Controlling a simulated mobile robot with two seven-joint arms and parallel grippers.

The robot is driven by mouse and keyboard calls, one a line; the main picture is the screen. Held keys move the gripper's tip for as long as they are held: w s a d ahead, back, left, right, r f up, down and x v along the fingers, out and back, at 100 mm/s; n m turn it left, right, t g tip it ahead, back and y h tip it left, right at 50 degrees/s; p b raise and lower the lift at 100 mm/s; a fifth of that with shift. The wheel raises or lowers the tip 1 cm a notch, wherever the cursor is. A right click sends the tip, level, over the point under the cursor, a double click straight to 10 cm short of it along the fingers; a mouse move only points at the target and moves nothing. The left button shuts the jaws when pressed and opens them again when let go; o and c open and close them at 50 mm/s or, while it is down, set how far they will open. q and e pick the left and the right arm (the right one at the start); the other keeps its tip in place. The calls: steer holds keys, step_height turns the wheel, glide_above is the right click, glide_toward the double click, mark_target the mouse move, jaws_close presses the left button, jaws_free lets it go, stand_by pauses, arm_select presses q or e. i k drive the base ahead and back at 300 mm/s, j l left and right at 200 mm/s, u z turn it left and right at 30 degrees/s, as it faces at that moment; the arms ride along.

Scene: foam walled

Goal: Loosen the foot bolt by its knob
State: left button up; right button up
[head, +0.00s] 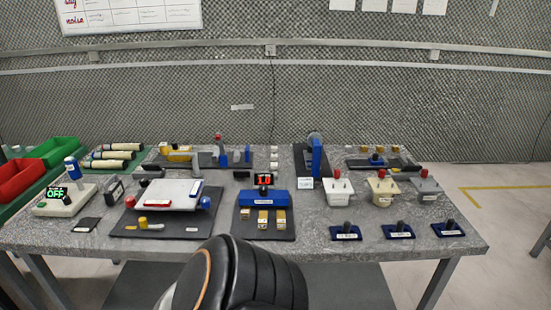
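I cannot tell for sure which part is the foot bolt. Candidates with dark knobs stand at the table's front right: a left blue plate with a black knob (346,231), a middle one (398,230) and a right one (447,229). Each knob stands upright on its small labelled plate. A blue upright fixture with a rounded grey part (318,160) stands behind them, near the table's middle. Neither of my grippers is in view. A dark, rounded part, probably my own arm, rises at the bottom centre and hides some of the table's front edge.
The speckled grey table (300,248) holds a white box on a mat (165,194), a blue block fixture (262,197), and white (338,190), cream (382,190) and grey (426,190) boxes with red tops. Red (18,177) and green bins (55,150) stand left. The right front corner is clear.

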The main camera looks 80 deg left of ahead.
mark_target(263, 189)
steer(key=u, duration=2.65)
